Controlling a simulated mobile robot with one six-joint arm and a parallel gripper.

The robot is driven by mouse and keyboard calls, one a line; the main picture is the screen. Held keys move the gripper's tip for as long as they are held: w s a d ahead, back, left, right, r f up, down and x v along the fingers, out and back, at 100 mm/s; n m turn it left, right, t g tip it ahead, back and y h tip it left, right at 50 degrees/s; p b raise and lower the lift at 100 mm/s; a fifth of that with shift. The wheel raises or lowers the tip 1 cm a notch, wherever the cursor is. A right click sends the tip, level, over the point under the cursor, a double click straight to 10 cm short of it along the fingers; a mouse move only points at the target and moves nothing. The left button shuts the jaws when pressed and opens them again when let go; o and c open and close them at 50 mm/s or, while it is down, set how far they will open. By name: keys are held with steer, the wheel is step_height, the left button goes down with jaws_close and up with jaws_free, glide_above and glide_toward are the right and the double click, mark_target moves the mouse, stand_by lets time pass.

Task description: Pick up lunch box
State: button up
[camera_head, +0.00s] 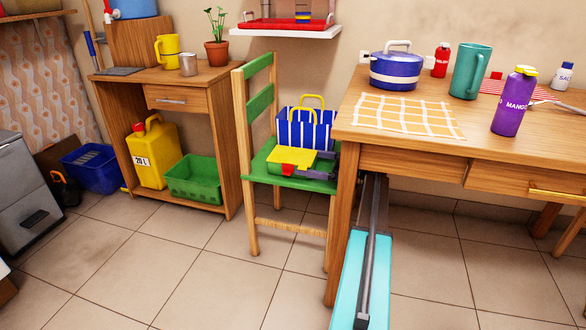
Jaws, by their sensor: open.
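A yellow lunch box (290,157) with a red latch on its front lies on the green seat of a wooden chair (262,174). A grey part that looks like my gripper (322,165) is at the right side of the lunch box, low over the seat. The table corner partly hides what lies behind it. I cannot tell whether the gripper touches the box. My arm comes up from the bottom of the picture, under the table.
A blue-and-white striped bag (305,132) with yellow handles stands right behind the lunch box. The wooden table (400,142) is close on the right, with a blue pot (396,72) and a purple bottle (514,105). A wooden cabinet (190,98) stands left; tiled floor between is clear.

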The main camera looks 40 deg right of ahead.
mark_target(311, 157)
stand_by(0.3)
steer(key=c, duration=0.9)
steer(key=shift+r, duration=0.1)
steer(key=shift+r+p, duration=0.55)
steer(key=shift+r, duration=0.15)
steer(key=shift+s+d+r+p, duration=0.1)
steer(key=shift+s+r+p, duration=0.05)
steer(key=shift+r+p, duration=0.4)
steer(key=shift+s+d+r+p, duration=0.15)
steer(key=shift+r+p, duration=0.2)
steer(key=shift+r, duration=0.3)
steer(key=p+v, duration=0.2)
steer(key=v, duration=0.6)
steer(key=p+v, duration=0.2)
steer(key=v, duration=0.7)
steer(key=shift+s+f+p, duration=0.15)
steer(key=shift+f+p, duration=0.05)
steer(key=shift+p, duration=0.15)
steer(key=shift+a, duration=0.1)
